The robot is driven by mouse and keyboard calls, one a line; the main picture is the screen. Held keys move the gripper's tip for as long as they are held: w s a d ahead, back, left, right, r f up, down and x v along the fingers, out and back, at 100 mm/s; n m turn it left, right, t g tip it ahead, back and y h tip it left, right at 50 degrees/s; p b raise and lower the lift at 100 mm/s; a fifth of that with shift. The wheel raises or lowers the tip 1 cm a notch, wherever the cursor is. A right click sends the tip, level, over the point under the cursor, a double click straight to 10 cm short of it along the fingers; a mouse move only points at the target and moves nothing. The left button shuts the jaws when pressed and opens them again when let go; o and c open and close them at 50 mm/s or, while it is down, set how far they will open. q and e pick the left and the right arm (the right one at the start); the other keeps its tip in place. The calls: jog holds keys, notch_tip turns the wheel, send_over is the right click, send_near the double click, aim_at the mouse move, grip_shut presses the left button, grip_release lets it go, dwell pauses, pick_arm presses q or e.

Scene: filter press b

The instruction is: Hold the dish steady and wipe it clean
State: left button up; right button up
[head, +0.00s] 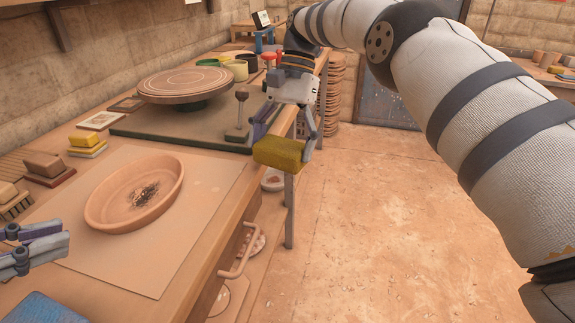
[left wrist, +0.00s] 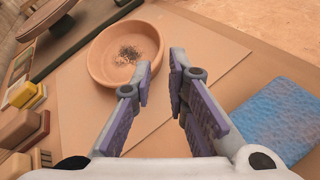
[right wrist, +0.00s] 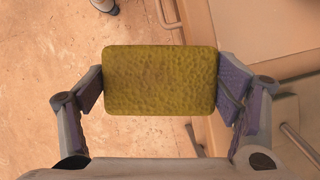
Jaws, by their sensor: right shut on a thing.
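A round terracotta dish (head: 105,213) sits on a tan board on the bench, with dark debris in its middle; it also shows in the left wrist view (left wrist: 97,75). My left gripper (head: 65,238) is at the left edge of the head view, in front of the dish and apart from it. In the left wrist view its fingers (left wrist: 161,70) are parted with nothing between them. My right gripper (head: 288,138) is shut on a yellow-green sponge (head: 278,153), held off the bench's right edge above the floor. The sponge spans both fingers in the right wrist view (right wrist: 160,80).
A blue cloth (head: 45,308) lies at the near bench corner. A banding wheel (head: 185,83) and an upright knob-topped tool (head: 241,112) stand farther back. Yellow and brown blocks (head: 86,142) line the left side. The board (head: 165,262) is bare right of the dish.

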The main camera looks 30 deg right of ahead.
aim_at(138, 215)
pick_arm(q)
jog(key=x, duration=1.2)
pick_arm(e)
jog(key=w+a+r+m+t, duration=0.1)
jog(key=a+r+m, duration=0.2)
jog(key=a, duration=0.5)
jog(key=w+a+r+m+t, duration=0.2)
jog(key=a+r+m, duration=0.2)
jog(key=a, duration=0.5)
jog(key=w+a+r+m+t, duration=0.1)
jog(key=w+a+r+m, duration=0.1)
jog(key=a, duration=0.7)
jog(key=shift+w+a+r+m+t, duration=0.25)
jog(key=shift+r+m, duration=0.4)
jog(key=shift+m, duration=0.35)
pick_arm(q)
jog(key=shift+s, duration=0.1)
pick_arm(e)
jog(key=shift+d, duration=0.1)
pick_arm(q)
grip_shut()
